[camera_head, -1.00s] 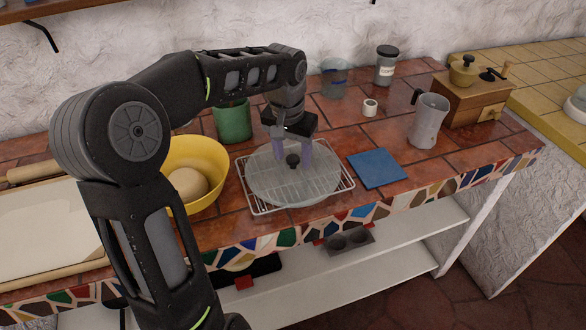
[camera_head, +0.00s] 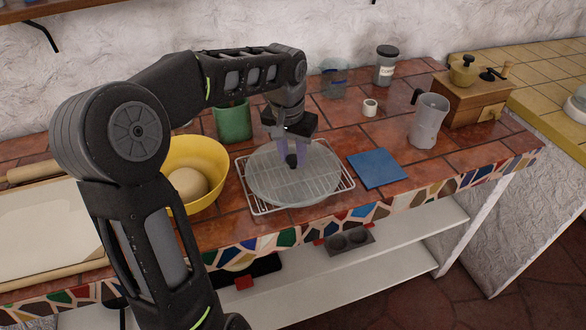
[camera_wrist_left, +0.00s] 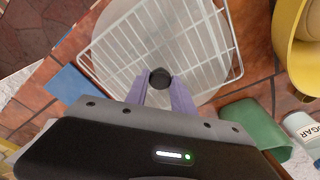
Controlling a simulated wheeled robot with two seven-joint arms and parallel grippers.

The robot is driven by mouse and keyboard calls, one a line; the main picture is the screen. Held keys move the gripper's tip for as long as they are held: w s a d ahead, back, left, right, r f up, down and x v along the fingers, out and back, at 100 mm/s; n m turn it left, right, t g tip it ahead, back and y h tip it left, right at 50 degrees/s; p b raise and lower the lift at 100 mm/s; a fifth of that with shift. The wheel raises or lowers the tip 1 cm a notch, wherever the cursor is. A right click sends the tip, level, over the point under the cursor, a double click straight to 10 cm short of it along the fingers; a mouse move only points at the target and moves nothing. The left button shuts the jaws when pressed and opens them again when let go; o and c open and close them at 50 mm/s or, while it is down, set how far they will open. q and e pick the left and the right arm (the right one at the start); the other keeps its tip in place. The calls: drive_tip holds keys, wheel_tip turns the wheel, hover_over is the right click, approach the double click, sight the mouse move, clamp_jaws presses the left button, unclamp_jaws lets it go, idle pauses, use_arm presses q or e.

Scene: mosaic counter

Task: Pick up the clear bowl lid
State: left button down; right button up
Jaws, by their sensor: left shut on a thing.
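The clear bowl lid (camera_head: 270,183) is a round translucent disc with a dark knob (camera_head: 291,160) at its centre. It is at a white wire rack (camera_head: 331,192) on the counter; I cannot tell whether it touches the rack. My left gripper (camera_head: 296,156) points down over the lid, its purple fingers shut on the knob. In the left wrist view the knob (camera_wrist_left: 160,78) sits between the fingertips, with the lid (camera_wrist_left: 135,40) and the rack wires beyond. My right gripper is not in view.
A yellow bowl (camera_head: 208,153) with dough (camera_head: 188,184) stands left of the rack. A green pot (camera_head: 233,122) is behind. A blue square (camera_head: 377,169) lies right of it, with a grey jug (camera_head: 429,121) and a grinder (camera_head: 470,103) further right.

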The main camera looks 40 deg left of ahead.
sight(292, 158)
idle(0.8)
use_arm(q)
wheel_tip(292, 158, up, 10)
idle(0.4)
idle(0.6)
